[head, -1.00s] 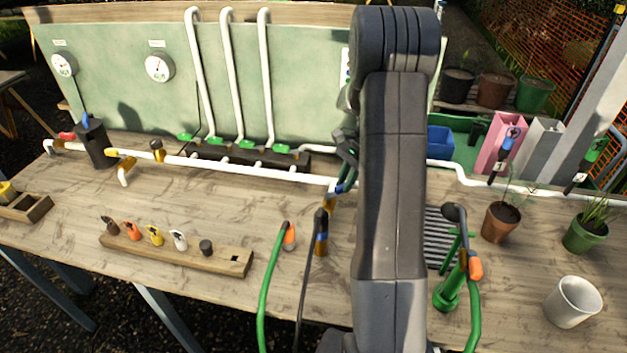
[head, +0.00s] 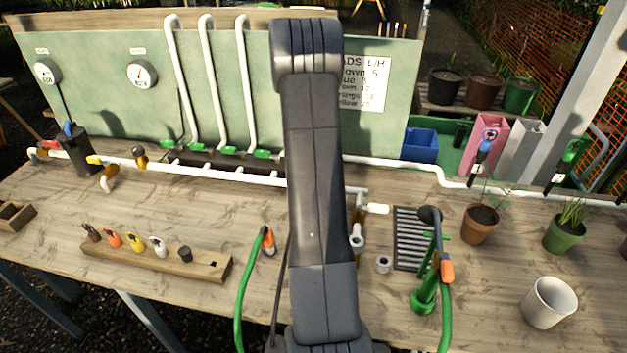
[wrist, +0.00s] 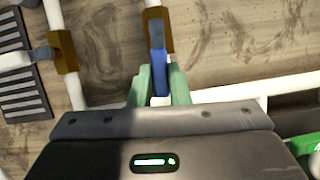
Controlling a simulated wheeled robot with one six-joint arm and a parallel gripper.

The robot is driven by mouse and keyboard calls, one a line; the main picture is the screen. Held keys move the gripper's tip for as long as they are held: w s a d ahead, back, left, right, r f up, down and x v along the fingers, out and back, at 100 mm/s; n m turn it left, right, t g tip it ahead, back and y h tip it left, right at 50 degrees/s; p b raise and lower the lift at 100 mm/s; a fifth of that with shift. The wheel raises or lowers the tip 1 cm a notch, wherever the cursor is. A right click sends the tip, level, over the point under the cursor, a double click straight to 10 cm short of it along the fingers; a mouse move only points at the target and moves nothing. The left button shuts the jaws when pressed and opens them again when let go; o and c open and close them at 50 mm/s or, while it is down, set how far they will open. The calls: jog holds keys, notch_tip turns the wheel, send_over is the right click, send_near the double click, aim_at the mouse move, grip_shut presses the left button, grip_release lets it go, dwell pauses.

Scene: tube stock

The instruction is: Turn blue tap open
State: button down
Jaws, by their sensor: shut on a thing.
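In the wrist view the blue tap is a blue lever (wrist: 158,80) on a brass-coloured valve body (wrist: 157,30), fitted on a white pipe. My gripper (wrist: 160,70) has its green fingers on both sides of the blue lever and is shut on it. The lever runs roughly in line with the valve body in this view. In the head view my arm hides both my gripper and this tap.
A second brass-coloured fitting (wrist: 62,52) and a dark grate (wrist: 22,80) lie at the left of the wrist view. In the head view, a green sprayer stand (head: 425,290), a white cup (head: 548,302) and a wooden holder (head: 155,262) occupy the bench.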

jog(key=shift+w+a+n, duration=0.1)
jog(key=shift+a+n, duration=0.2)
jog(key=shift+n, duration=0.2)
jog(key=c, duration=1.4)
grip_release()
jog(key=shift+o, duration=0.2)
jog(key=a+b+v, duration=0.1)
jog(key=v, duration=1.2)
jog(key=shift+d+r+b, duration=0.2)
jog(key=shift+r+b, duration=0.1)
jog(key=shift+r, duration=0.15)
jog(key=shift+f, duration=0.1)
